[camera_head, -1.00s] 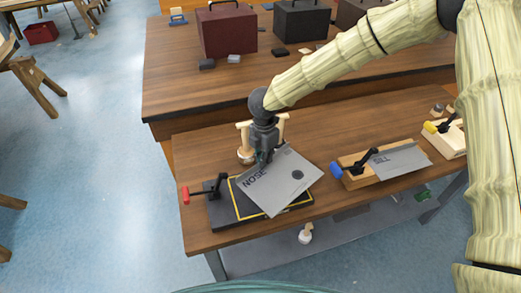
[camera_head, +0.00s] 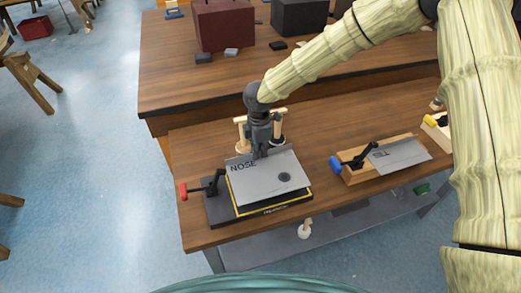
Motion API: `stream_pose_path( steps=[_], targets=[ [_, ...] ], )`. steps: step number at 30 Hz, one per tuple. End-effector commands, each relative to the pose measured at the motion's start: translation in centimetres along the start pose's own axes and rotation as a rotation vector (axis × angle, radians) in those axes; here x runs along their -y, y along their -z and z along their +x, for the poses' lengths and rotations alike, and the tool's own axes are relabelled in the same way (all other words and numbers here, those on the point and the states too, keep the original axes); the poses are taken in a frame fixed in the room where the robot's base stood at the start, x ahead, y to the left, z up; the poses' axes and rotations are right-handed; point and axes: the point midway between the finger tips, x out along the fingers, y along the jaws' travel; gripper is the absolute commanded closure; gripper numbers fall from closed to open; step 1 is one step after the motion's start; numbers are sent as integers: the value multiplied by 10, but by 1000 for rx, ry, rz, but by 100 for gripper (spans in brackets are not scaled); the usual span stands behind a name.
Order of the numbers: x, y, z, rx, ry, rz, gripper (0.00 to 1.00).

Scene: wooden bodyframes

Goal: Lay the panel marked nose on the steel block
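The grey panel marked NOSE (camera_head: 262,184) is over the steel block (camera_head: 238,219), a dark block with a yellow outline on top. The panel lies nearly square with the outline, which shows along its front and left edges. I cannot tell whether it touches the block or hovers just above. My gripper (camera_head: 261,154) is at the panel's far edge and appears shut on it; the fingertips are partly hidden. A red-handled clamp (camera_head: 205,187) stands at the block's left side.
To the right, a second grey panel (camera_head: 400,154) lies on a wooden block (camera_head: 348,178) with a blue-handled clamp (camera_head: 350,162). A wooden stand (camera_head: 242,137) is behind my gripper. Dark cases (camera_head: 224,27) stand on the rear bench. Bare bench top lies left of the gripper.

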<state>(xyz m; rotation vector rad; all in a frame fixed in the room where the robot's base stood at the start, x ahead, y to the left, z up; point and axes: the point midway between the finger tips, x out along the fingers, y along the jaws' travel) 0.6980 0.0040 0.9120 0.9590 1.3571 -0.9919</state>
Motion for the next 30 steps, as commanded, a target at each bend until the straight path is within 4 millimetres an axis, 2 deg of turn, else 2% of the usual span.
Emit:
stream_pose_path(
  steps=[1, 15, 30],
  targets=[
    [0, 0, 7, 0, 0, 0, 100],
    [-1, -1, 39, -1, 0, 2, 100],
    [-1, -1, 44, 0, -1, 2, 100]
  ],
)
